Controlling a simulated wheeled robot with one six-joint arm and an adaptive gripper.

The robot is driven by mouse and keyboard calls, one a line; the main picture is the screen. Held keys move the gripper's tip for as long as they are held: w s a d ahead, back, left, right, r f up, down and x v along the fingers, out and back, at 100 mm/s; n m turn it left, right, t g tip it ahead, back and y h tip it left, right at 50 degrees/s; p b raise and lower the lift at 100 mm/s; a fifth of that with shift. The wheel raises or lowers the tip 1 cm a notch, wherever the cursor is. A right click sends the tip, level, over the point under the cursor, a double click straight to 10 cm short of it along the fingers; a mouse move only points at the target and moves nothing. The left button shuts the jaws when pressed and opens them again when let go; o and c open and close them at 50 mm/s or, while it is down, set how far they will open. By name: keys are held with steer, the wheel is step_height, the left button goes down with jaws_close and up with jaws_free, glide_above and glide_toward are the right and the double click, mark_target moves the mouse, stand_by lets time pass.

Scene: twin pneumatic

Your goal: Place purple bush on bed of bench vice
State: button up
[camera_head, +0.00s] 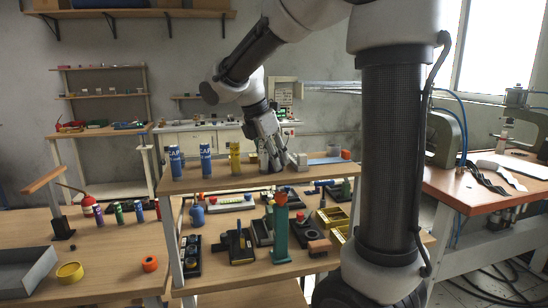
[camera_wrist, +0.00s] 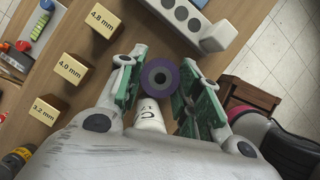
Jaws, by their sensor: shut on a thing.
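My gripper (camera_head: 271,165) points down at the raised shelf in the head view. In the wrist view its green-padded fingers (camera_wrist: 161,80) are closed around a purple ring-shaped bush (camera_wrist: 148,77), with a grey inner ring and a dark hole. A white cylindrical part marked "C" (camera_wrist: 149,115) shows just below the ring, between the fingers; I cannot tell whether it is part of the bush. In the head view the held bush is too small to make out at the fingertips. I cannot clearly identify the bench vice in either view.
Two blue cans (camera_head: 175,160) and a yellow can (camera_head: 235,160) stand left of my gripper. A white block (camera_wrist: 222,36) and a grey strip with holes (camera_wrist: 181,13) lie ahead. Blocks marked in millimetres (camera_wrist: 72,69) are at left. Tools crowd the lower table (camera_head: 215,280).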

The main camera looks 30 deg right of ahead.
steer(key=o, duration=1.2)
steer(key=shift+f, duration=0.1)
